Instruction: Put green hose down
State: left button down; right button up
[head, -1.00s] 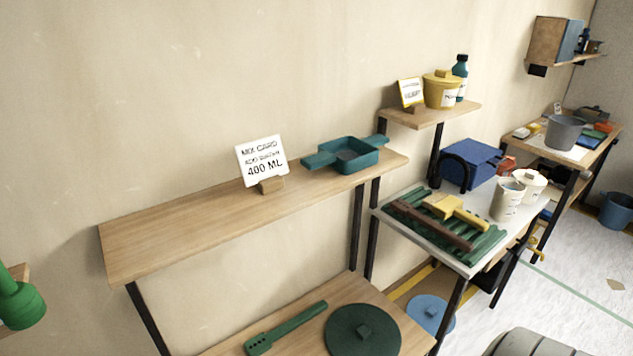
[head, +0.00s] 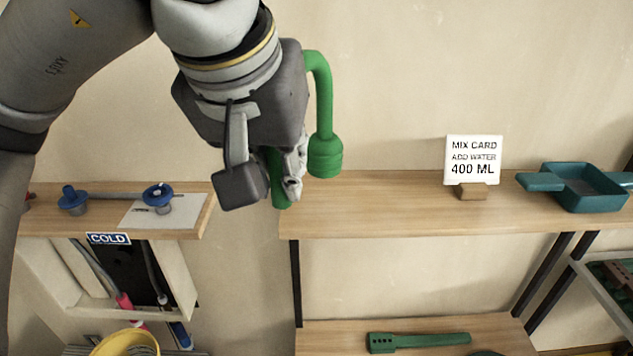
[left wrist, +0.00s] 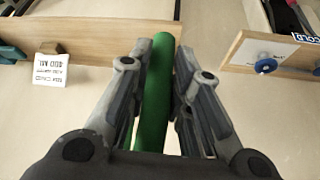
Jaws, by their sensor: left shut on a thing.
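The green hose (head: 322,95) is a stiff, bent tube with a wider head at its lower right end. My left gripper (head: 280,185) is shut on it, and the hose's lower end shows below the fingers. In the left wrist view the hose (left wrist: 156,90) runs between the two fingers of the left gripper (left wrist: 158,85). In the head view the hose appears in front of the left end of the upper wooden shelf (head: 390,215). I cannot tell whether it touches the shelf. My right gripper is not in view.
The upper shelf is bare between the hose and the mix card (head: 473,160). A teal tray (head: 585,188) stands at its right. A shelf with two blue-topped valves (head: 158,195) and a COLD label (head: 108,239) is at left. A yellow bucket (head: 125,343) is below.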

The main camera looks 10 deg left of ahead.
pick_arm(q)
jog(key=w+f+p, duration=0.1)
jog(key=w+f, duration=0.3)
jog(key=w+a+f+p, duration=0.1)
jog(key=w+f, duration=0.3)
jog(key=w+a+f+p, duration=0.1)
jog(key=w+f+p, duration=0.1)
jog(key=w+f, duration=0.2)
jog(key=shift+w+a+f, duration=0.1)
jog(key=shift+a, duration=0.05)
jog(key=c, duration=1.8)
grip_release()
jog(key=shift+f, duration=0.15)
jog(key=o, duration=0.5)
